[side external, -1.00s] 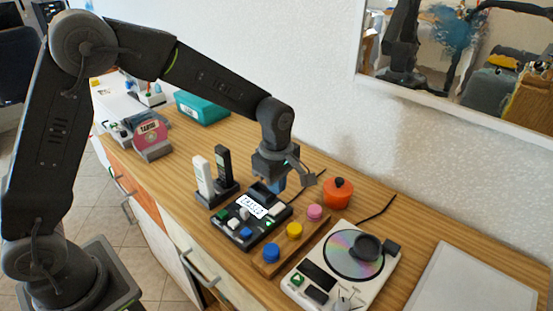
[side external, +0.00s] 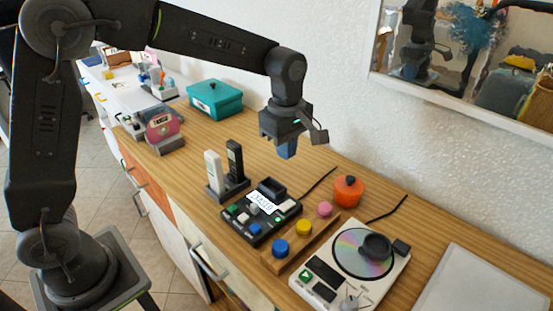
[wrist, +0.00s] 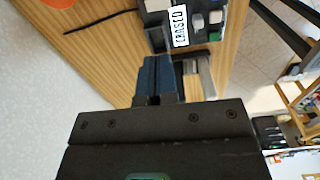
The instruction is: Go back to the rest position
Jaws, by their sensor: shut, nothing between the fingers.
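My gripper (side external: 287,150) hangs in the air above the wooden counter, pointing down, behind and above the black button device (side external: 262,222). Its blue fingertips are together with nothing between them. In the wrist view the shut gripper (wrist: 155,80) shows over bare wood, beside the button device (wrist: 190,25) with its white label. The arm is bent at the elbow.
Below my gripper stand two handsets (side external: 225,170) in a dock, an orange pot (side external: 348,190), a wooden strip of coloured knobs (side external: 303,240) and a disc player (side external: 350,270). A teal box (side external: 215,100) is at the back. The wall is close behind.

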